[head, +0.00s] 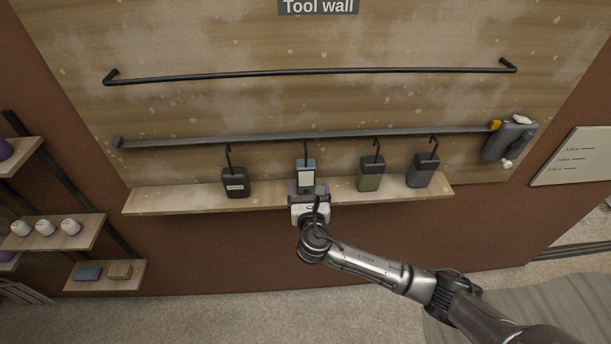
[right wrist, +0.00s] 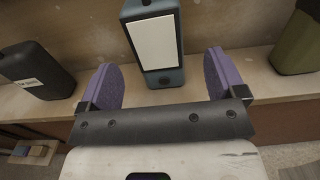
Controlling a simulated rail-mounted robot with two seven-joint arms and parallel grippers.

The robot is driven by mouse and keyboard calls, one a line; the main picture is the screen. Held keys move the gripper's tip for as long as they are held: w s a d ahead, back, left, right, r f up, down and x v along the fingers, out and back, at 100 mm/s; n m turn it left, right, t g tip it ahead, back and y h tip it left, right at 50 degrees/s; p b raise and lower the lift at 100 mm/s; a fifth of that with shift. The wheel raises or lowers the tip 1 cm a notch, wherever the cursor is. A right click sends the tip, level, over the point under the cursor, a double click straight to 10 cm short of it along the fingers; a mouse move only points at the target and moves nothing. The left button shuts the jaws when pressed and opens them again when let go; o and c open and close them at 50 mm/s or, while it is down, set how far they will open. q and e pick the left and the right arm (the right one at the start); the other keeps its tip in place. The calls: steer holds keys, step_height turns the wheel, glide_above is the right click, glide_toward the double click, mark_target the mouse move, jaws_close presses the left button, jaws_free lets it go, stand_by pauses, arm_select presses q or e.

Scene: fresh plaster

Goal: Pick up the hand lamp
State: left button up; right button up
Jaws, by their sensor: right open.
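The hand lamp appears to be the blue-grey block with a pale front panel and a black hook on top (head: 306,175). It stands upright on the wooden wall shelf (head: 160,200), below the grey rail. In the right wrist view the lamp (right wrist: 155,50) is straight ahead, its lower part between the finger lines. My right gripper (head: 309,190) is open in front of it, and its purple-padded fingers (right wrist: 161,82) sit to either side with gaps. Nothing is held. The gripper hides the lamp's foot in the head view. My left gripper is not in view.
A black labelled block (head: 235,184) stands left of the lamp; an olive block (head: 371,175) and a dark grey one (head: 422,171) stand right, all hooked on top. A grey device (head: 509,139) is at the rail's (head: 300,137) right end. A black bar (head: 310,72) runs above.

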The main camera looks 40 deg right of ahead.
mark_target(305, 172)
steer(key=shift+p+x, duration=0.5)
steer(key=shift+x, duration=3.05)
steer(key=shift+a+f, duration=0.1)
steer(key=shift+f, duration=0.05)
steer(key=c, duration=1.1)
steer(key=shift+c, duration=0.2)
